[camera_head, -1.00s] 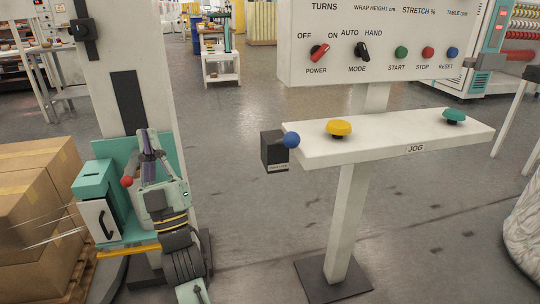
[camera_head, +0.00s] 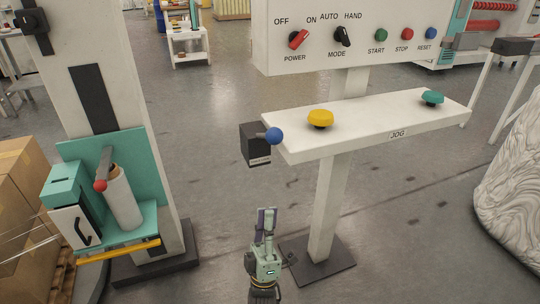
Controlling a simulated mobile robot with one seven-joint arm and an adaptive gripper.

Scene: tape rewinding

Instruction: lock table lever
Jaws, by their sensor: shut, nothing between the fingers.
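A lever with a blue ball knob (camera_head: 274,136) sticks out to the right from a small black box (camera_head: 255,146). The box is at the left end of the white shelf marked JOG and has a small label too small to read. My gripper (camera_head: 266,211) points up, below the blue knob in the picture and left of the shelf's post. Its fingers are together and empty, clear of the lever.
The white shelf (camera_head: 365,128) carries a yellow button (camera_head: 320,118) and a teal button (camera_head: 432,97). Its post (camera_head: 328,205) stands on a dark base plate. At left, a teal carriage (camera_head: 130,165) holds a white roll and a red-knobbed lever (camera_head: 101,185).

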